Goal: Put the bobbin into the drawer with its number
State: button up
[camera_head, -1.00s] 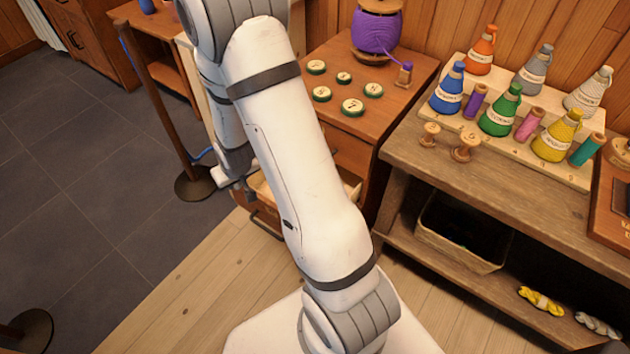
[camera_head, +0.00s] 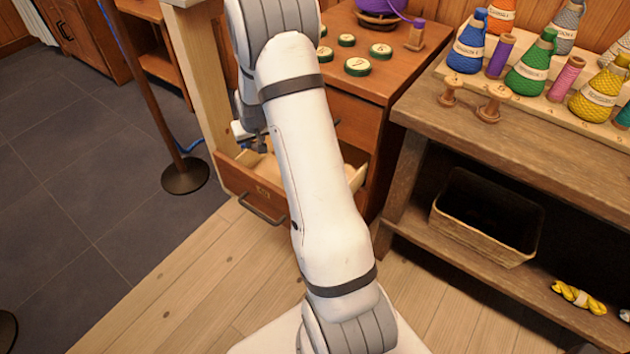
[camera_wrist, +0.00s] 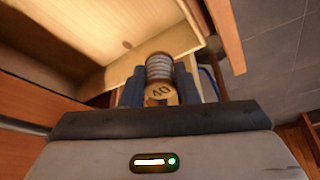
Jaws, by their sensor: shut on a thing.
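The bobbin (camera_wrist: 160,68), wound with grey thread and marked 40 on its wooden end, is between the fingers of my gripper (camera_wrist: 158,82) in the wrist view. My gripper is shut on it. An open wooden drawer (camera_head: 240,187) with a small label and a dark handle stands out from the cabinet in the head view. The label is too small to read. My gripper (camera_head: 254,144) is over or at this drawer, partly hidden by my arm. In the wrist view the drawer's wooden wall (camera_wrist: 120,72) shows just beyond the bobbin.
The cabinet top holds several green-rimmed discs (camera_head: 370,66) and a purple spool. At right, a workbench (camera_head: 480,125) carries coloured cones and two wooden spools, with a dark bin (camera_head: 487,215) below. A post base (camera_head: 185,176) stands left of the drawer. Floor in front is clear.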

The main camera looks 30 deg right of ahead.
jog(key=w+d+f+b, duration=0.4)
jog(key=d+f+b, duration=0.2)
jog(key=d+b, duration=0.1)
jog(key=shift+m, duration=0.4)
jog(key=f+b, duration=0.1)
jog(key=f, duration=0.2)
jog(key=f+b, duration=0.2)
jog(key=f, duration=0.1)
jog(key=f+b, duration=0.1)
jog(key=f, duration=0.3)
jog(key=shift+s, duration=0.25)
jog(key=shift+f, duration=0.2)
jog(key=o, duration=0.9)
jog(key=shift+o, duration=0.2)
